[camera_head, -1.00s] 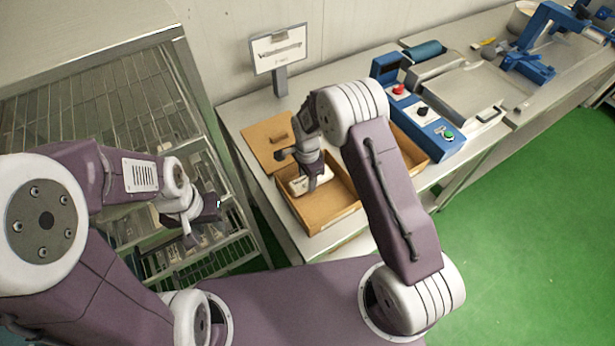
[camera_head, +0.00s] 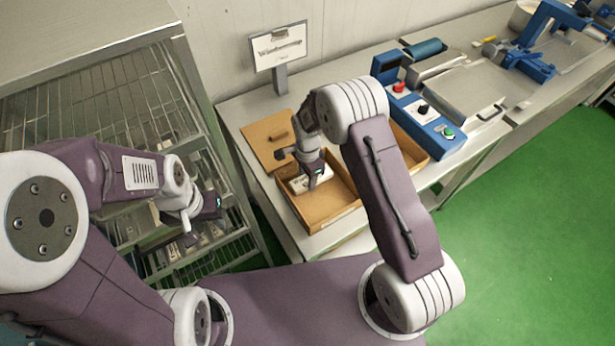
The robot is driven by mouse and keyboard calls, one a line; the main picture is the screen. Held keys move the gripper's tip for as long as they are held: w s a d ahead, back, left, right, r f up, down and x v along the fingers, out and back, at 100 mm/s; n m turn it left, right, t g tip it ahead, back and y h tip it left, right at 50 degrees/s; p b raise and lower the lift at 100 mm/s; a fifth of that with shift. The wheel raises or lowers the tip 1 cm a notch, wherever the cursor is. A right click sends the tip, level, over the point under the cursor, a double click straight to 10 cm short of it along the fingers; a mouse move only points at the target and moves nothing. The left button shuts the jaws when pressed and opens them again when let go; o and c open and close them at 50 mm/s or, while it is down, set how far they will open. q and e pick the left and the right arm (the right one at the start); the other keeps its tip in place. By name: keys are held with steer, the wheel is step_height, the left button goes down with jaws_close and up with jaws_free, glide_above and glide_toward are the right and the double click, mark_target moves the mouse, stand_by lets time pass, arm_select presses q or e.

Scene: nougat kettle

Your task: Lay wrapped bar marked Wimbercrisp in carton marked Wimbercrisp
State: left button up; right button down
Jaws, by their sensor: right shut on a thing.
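An open brown carton (camera_head: 322,213) stands on the steel table below a sign (camera_head: 279,48), whose blurred word looks like Wimbercrisp. A pale wrapped bar (camera_head: 297,185) is inside the carton, low near its back left; its print is too small to read. My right gripper (camera_head: 306,176) reaches down into the carton and is shut on the bar. The gripper partly covers the bar, so I cannot tell whether it touches the carton floor. My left gripper (camera_head: 202,222) hangs in front of the wire rack, away from the carton; its finger gap is unclear.
A brown lid or board (camera_head: 266,143) with a small block lies behind the carton. Another brown box (camera_head: 409,145) is partly hidden behind my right arm. A blue machine with buttons (camera_head: 424,112) stands to the right. A wire rack (camera_head: 95,105) stands at left.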

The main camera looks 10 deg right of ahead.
steer(key=shift+f+b, duration=0.3)
steer(key=shift+f, duration=0.25)
stand_by(0.5)
steer(key=c, duration=0.8)
jaws_free()
steer(key=shift+o, duration=0.5)
steer(key=o, duration=0.3)
step_height(320, 180, up, 8)
steer(key=p, duration=0.6)
steer(key=shift+r, duration=0.1)
